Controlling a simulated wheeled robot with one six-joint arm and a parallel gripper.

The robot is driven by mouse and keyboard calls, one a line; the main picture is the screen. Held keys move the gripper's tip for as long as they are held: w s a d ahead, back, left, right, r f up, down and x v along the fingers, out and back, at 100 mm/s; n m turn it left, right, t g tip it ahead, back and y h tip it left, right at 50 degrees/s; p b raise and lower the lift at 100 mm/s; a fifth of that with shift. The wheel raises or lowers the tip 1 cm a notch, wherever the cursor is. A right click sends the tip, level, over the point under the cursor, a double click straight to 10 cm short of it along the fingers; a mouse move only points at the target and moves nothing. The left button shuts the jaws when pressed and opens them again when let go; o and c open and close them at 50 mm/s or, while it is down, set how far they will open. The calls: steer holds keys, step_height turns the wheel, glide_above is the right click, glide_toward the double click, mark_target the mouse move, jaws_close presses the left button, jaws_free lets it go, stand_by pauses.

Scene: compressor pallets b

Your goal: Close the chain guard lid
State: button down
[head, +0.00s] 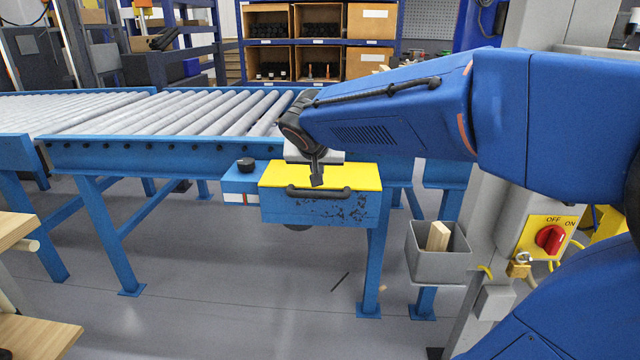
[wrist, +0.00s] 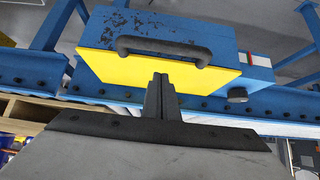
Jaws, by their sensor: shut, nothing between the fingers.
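The chain guard is a blue box with scuffed black marks on its front, mounted at the side of the roller conveyor. Its yellow lid (head: 365,174) lies flat across the top, and I see no gap under it. A black bar handle (head: 320,193) runs along the upper front edge. In the wrist view, the yellow lid (wrist: 110,66) and the handle (wrist: 164,45) appear inverted. My gripper (head: 317,182) is shut and empty, pointing down over the lid just behind the handle. Its fingers also show in the wrist view (wrist: 160,80). Whether the fingertips touch the lid is unclear.
The roller conveyor (head: 95,150) extends behind and left of the box. A black knob (head: 245,164) sits on a blue bracket at its left. A grey bin (head: 440,262) with a wooden block and a red switch (head: 550,239) are at right. The floor in front is mostly clear.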

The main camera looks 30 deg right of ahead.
steer(key=s+a+f, duration=0.1)
steer(key=s+a, duration=0.4)
steer(key=s, duration=0.3)
steer(key=shift+a+f, duration=0.25)
steer(key=shift+f, duration=0.05)
steer(key=shift+s, duration=0.2)
steer(key=s+a+f+n+g+y, duration=0.1)
steer(key=s+f+n+y, duration=0.1)
steer(key=s+f, duration=0.3)
steer(key=s+a+f+n+g+y, duration=0.1)
steer(key=s+f+n+y, duration=0.2)
steer(key=s, duration=0.9)
step_height(320, 180, down, 2)
steer(key=shift+s+a+n, duration=0.4)
steer(key=shift+n, duration=0.5)
